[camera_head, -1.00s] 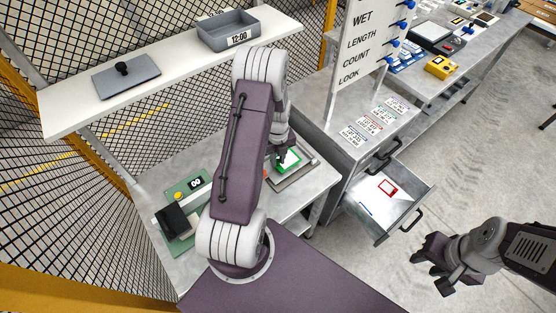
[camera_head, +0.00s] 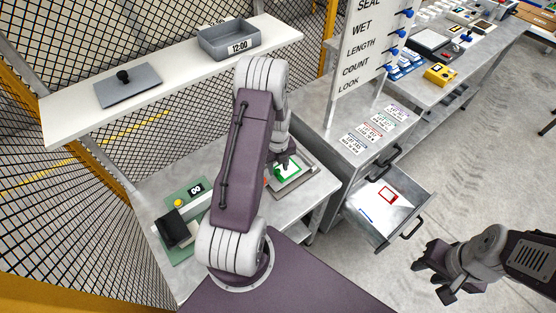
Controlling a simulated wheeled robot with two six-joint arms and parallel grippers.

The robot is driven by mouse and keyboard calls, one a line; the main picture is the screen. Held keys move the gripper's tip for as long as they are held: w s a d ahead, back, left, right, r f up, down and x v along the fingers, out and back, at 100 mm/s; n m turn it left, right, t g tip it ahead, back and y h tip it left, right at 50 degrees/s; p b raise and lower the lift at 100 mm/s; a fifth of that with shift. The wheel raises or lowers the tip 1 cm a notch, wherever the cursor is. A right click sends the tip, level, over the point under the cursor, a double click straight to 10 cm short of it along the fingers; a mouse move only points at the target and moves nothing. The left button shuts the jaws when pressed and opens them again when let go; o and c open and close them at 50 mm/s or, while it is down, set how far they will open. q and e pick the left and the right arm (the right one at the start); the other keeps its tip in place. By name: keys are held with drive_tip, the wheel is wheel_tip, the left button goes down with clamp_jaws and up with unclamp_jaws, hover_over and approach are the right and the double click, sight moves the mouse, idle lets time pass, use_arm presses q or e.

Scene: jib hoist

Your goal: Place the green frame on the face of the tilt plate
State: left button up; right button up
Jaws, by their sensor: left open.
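The green frame (camera_head: 288,178) lies on the pale face of the tilt plate (camera_head: 305,167), a grey plate on the metal bench. It seems to rest on the plate, though part of it is hidden. My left gripper (camera_head: 284,168) is just above the frame's upper left part, partly covered by my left arm. Its jaws are open. My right gripper (camera_head: 436,280) is over the floor at the lower right, away from the bench, with its fingers apart and nothing between them.
An open drawer (camera_head: 419,205) holds a red frame (camera_head: 388,194). A green device with a display (camera_head: 196,189) and a black block sits on the bench at left. An upright sign board (camera_head: 366,48) stands behind.

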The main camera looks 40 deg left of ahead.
use_arm(q)
wheel_tip(320, 180, up, 11)
drive_tip(key=s+d+r+n, duration=0.1)
drive_tip(key=s+d+n, duration=0.4)
drive_tip(key=d+n, duration=0.3)
drive_tip(key=s+d+r+n+t, duration=0.1)
drive_tip(key=s+d+n, duration=0.5)
drive_tip(key=n, duration=1)
drive_tip(key=shift+d+r+n+b, duration=0.35)
drive_tip(key=shift+d+r, duration=0.25)
drive_tip(key=shift+d, duration=0.25)
drive_tip(key=shift+s, duration=0.1)
